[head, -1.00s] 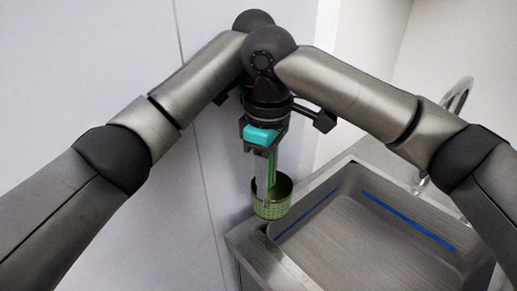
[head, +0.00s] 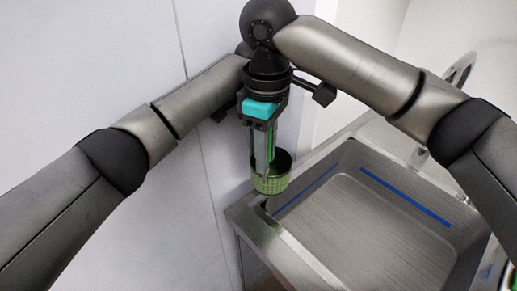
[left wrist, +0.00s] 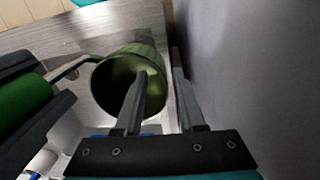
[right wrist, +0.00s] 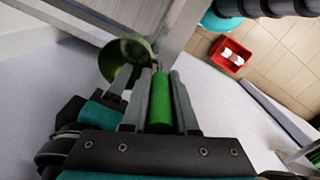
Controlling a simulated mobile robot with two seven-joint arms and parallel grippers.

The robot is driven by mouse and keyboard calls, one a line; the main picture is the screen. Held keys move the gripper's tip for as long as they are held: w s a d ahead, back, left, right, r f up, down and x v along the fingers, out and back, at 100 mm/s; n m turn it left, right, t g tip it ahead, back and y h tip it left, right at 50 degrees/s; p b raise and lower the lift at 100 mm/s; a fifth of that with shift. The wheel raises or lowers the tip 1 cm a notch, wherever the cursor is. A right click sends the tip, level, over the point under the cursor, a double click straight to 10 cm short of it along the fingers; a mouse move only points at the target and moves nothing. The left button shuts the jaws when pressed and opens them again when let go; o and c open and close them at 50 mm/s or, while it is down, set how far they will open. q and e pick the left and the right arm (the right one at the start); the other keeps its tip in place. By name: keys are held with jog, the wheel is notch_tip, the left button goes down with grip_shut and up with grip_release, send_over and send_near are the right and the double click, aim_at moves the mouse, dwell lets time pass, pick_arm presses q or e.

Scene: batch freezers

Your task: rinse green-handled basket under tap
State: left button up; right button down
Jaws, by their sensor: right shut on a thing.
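The green mesh basket (head: 270,182) hangs upright just above the sink's left rim corner in the head view. My right gripper (head: 266,172) points down and is shut on its green handle (right wrist: 161,105). In the left wrist view the round basket (left wrist: 112,95) shows its dark opening. My left gripper (left wrist: 160,78) has its fingers apart there, one across the basket's mouth and one beside its wall; I see no firm contact. In the head view the left gripper is hidden behind the right arm. The tap (head: 462,72) is a curved metal spout at the right, partly behind my right arm.
The steel sink (head: 300,272) has an empty basin with blue strips on its walls. A pale panelled wall (head: 120,50) stands close on the left. A red bin (right wrist: 231,56) with white things inside stands on the tiled floor.

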pick_arm(q)
grip_shut()
jog(key=shift+s+d+r, duration=0.1)
jog(key=shift+s+d, duration=0.05)
jog(key=shift+d, duration=0.05)
pick_arm(e)
jog(key=shift+w, duration=0.1)
dwell(1.0)
jog(key=c, duration=0.9)
grip_release()
pick_arm(q)
jog(key=shift+a, duration=0.1)
pick_arm(e)
jog(key=o, duration=0.3)
jog(key=shift+r, duration=0.1)
